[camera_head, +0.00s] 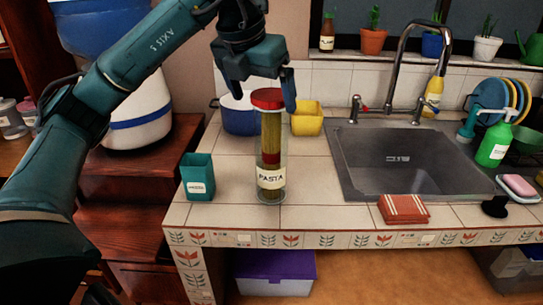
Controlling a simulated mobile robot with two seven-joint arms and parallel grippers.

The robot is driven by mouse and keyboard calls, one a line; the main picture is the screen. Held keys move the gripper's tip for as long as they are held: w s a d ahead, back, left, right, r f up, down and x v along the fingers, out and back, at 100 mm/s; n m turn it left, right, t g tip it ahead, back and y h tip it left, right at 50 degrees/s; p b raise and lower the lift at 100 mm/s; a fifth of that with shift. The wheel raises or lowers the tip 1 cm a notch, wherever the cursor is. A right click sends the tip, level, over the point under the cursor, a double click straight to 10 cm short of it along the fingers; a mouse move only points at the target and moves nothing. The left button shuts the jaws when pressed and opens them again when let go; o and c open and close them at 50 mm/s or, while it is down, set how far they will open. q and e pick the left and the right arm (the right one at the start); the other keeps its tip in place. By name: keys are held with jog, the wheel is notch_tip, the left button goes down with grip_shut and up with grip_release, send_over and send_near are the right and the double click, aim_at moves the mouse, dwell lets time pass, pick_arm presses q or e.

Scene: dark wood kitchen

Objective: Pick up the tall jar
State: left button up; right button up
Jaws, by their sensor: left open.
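The tall jar (271,150) is clear, with a red lid and a "PASTA" label, and yellow pasta shows inside. It stands upright on the tiled counter near the front left edge. My left gripper (262,97) is open above the jar, with its fingers pointing down. One finger is to the left of the red lid and one is to the right. The lid shows between the fingers; I cannot tell whether they touch it. My right gripper is not in view.
A teal box (198,178) stands left of the jar. A blue pot (238,115) and a yellow container (307,119) are behind it. A sink (412,165) and a folded red cloth (403,209) are to the right. The counter's front edge (345,240) is close.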

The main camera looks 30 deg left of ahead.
aim_at(269, 113)
pick_arm(q)
jog(key=x, duration=0.5)
jog(key=shift+w+d+f, duration=0.1)
jog(key=shift+w+f, duration=0.15)
jog(key=shift+c, duration=0.2)
jog(key=shift+r, duration=0.1)
jog(key=c, duration=1.4)
